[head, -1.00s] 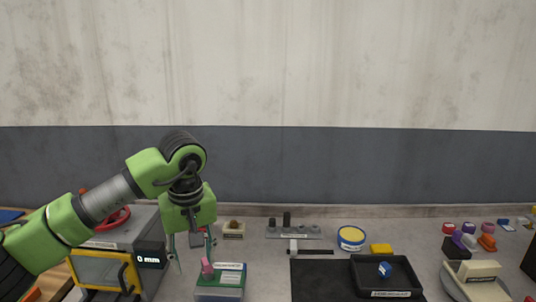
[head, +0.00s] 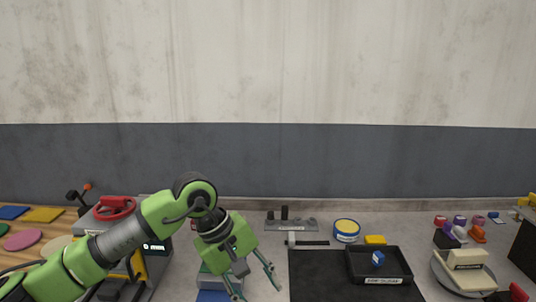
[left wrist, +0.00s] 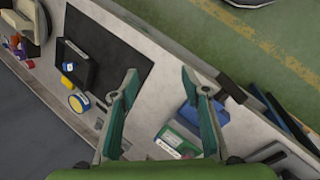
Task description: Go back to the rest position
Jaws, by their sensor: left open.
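My left gripper (head: 260,290) hangs low at the centre left in the head view, tilted, with its teal fingers spread and nothing between them. In the left wrist view my left gripper (left wrist: 160,74) is also open over bare bench top. The blue and green boxes (head: 212,283) stand just left of it, partly covered by my arm; a blue box (left wrist: 207,113) and a green box (left wrist: 178,139) show near the right finger in the wrist view. My right gripper is in neither view.
A black tray (head: 352,272) holds a blue block (head: 378,258). A yellow-topped tin (head: 346,231) and a yellow block (head: 375,240) stand behind it. A grey machine with a red wheel (head: 114,207) is behind my arm. A round beige device (head: 465,272) stands right.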

